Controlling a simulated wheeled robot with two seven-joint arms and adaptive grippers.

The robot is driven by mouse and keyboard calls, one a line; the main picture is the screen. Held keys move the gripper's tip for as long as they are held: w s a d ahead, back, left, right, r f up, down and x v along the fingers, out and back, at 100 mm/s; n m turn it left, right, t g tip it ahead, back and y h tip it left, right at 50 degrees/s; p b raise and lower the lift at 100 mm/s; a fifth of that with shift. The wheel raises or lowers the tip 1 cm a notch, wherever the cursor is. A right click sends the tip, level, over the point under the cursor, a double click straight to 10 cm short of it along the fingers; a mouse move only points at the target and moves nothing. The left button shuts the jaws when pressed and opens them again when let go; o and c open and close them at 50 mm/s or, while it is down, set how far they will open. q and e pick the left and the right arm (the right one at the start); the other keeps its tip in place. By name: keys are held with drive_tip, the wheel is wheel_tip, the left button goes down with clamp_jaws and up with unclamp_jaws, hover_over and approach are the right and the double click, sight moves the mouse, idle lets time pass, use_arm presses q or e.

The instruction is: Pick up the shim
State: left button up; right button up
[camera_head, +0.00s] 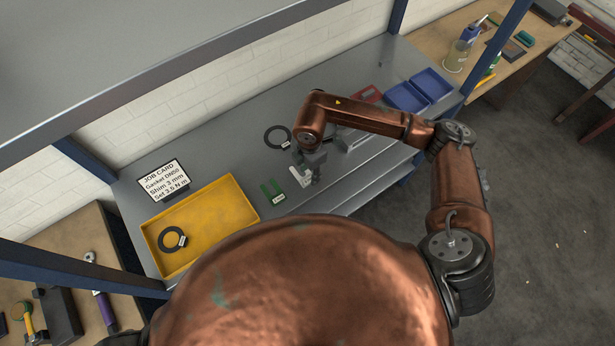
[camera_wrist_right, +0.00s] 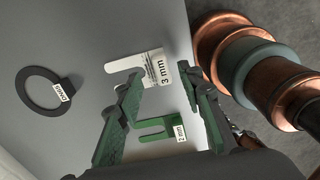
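A white-silver shim (camera_head: 301,177) labelled "3 mm" lies flat on the grey bench; it also shows in the right wrist view (camera_wrist_right: 143,71). A green shim (camera_head: 273,190) labelled "2 mm" lies to its left in the head view, and in the right wrist view it shows between my fingers (camera_wrist_right: 158,130). The job card (camera_head: 164,180) reads "Shim 3 mm". My right gripper (camera_head: 316,180) is over the bench beside the 3 mm shim. Its fingers (camera_wrist_right: 160,75) are open and empty, with the tips toward the 3 mm shim. My left gripper is out of view.
A black ring gasket (camera_head: 269,145) lies behind the shims, also in the wrist view (camera_wrist_right: 22,88). A yellow tray (camera_head: 215,188) at left holds another black ring (camera_head: 164,243). A grey block (camera_head: 352,139), red bin (camera_head: 368,95) and blue bins (camera_head: 405,97) are behind at right.

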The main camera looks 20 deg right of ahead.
sight(309, 179)
drive_tip(key=shift+s+a+f+p, duration=0.1)
drive_tip(key=shift+f+p, duration=0.2)
drive_tip(key=shift+f, duration=1.35)
clamp_jaws()
